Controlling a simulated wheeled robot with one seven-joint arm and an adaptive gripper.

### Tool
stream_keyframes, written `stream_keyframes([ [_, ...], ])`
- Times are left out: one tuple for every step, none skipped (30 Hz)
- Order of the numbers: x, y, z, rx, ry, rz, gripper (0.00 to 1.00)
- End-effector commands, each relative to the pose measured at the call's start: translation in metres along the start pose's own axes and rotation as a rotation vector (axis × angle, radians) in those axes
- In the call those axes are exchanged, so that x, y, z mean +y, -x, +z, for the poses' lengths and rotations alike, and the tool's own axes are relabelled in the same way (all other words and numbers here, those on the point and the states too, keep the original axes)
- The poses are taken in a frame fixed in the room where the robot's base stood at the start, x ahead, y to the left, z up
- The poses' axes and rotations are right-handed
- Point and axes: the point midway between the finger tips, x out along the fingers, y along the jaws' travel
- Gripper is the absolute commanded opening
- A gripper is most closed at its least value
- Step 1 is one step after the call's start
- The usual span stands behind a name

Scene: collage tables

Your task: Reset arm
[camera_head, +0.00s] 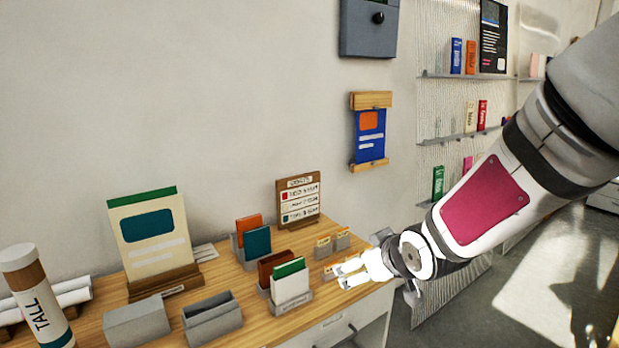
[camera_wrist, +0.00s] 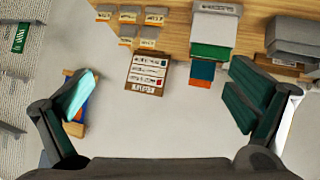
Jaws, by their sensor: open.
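My gripper (camera_head: 352,273) is at the right end of the wooden table in the head view, beside the small card holders and above the table's front right edge. In the wrist view my gripper (camera_wrist: 160,105) has its two dark fingers spread wide apart, with nothing between them. My arm reaches in from the right side of the head view and slopes down to the left.
The wooden table (camera_head: 232,278) holds a card holder with white and green cards (camera_head: 290,283), grey bins (camera_head: 212,318), a framed sign (camera_head: 299,200) and a tall tube (camera_head: 36,295). Wall shelves (camera_head: 465,135) stand behind my arm. The floor at right (camera_head: 545,265) is clear.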

Motion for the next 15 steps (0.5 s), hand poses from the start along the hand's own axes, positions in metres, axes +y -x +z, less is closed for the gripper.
stream_keyframes([
  [0.007,0.020,-0.002,-0.024,-0.009,0.029,0.99],
  [0.011,0.030,0.000,-0.044,-0.020,0.044,0.99],
  [0.015,0.045,0.002,-0.070,-0.035,0.063,0.99],
  [0.018,0.056,0.005,-0.089,-0.047,0.076,0.99],
  [0.020,0.067,0.007,-0.107,-0.062,0.089,0.99],
  [0.023,0.082,0.010,-0.131,-0.082,0.104,0.99],
  [0.024,0.094,0.013,-0.148,-0.099,0.114,0.99],
  [0.025,0.106,0.016,-0.164,-0.117,0.123,0.99],
  [0.026,0.121,0.021,-0.186,-0.140,0.134,0.99],
  [0.026,0.133,0.024,-0.200,-0.159,0.141,0.99],
  [0.025,0.144,0.028,-0.215,-0.179,0.145,0.99],
  [0.024,0.160,0.033,-0.233,-0.206,0.151,0.99],
  [0.022,0.172,0.037,-0.247,-0.228,0.153,0.99],
  [0.021,0.183,0.042,-0.259,-0.249,0.155,0.99],
  [0.017,0.198,0.048,-0.277,-0.276,0.153,0.99],
])
